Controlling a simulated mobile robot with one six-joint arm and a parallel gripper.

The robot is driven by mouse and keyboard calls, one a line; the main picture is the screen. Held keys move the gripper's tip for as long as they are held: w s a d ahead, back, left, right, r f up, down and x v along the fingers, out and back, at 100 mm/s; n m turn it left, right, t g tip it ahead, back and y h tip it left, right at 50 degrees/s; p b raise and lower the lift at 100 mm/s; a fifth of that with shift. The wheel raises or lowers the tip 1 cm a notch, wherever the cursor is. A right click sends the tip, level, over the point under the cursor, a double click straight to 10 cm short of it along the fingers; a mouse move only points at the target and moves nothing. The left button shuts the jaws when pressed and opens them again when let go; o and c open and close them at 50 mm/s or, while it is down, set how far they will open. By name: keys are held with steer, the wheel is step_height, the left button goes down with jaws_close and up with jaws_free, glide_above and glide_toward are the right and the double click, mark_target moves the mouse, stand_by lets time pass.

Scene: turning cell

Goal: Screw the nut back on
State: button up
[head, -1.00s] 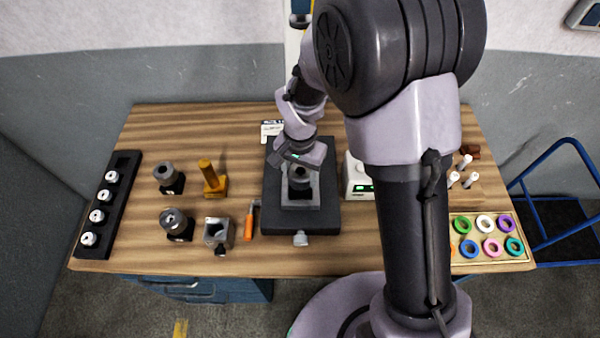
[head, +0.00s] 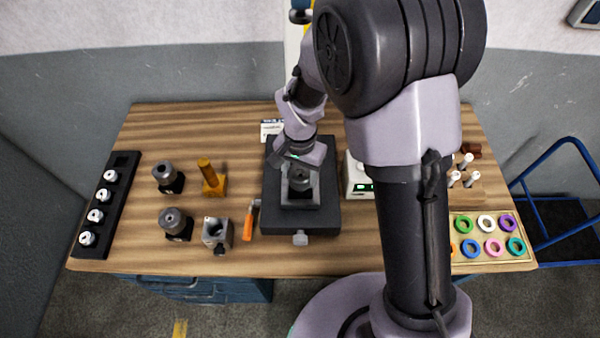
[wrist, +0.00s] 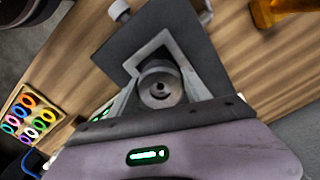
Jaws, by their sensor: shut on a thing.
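My gripper (head: 297,170) is over the dark fixture plate (head: 320,212) at the middle of the bench, pointing down. The nut also shows below my gripper in the head view (head: 299,182). It sits within the outline of a square grey frame (wrist: 150,48) on the plate. Whether threads are engaged beneath the nut is hidden.
Grey collet holders (head: 172,222), a brass-coloured post (head: 209,176), a grey block (head: 217,233) and an orange-handled tool (head: 248,224) stand left of the plate. A black rack (head: 122,174) is at far left. A white device (head: 358,180) and a tray of coloured rings (head: 487,262) are right.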

steer(key=shift+f, duration=0.2)
steer(key=o, duration=1.6)
step_height(320, 180, up, 8)
steer(key=shift+f+p, duration=0.2)
steer(key=shift+p, duration=0.4)
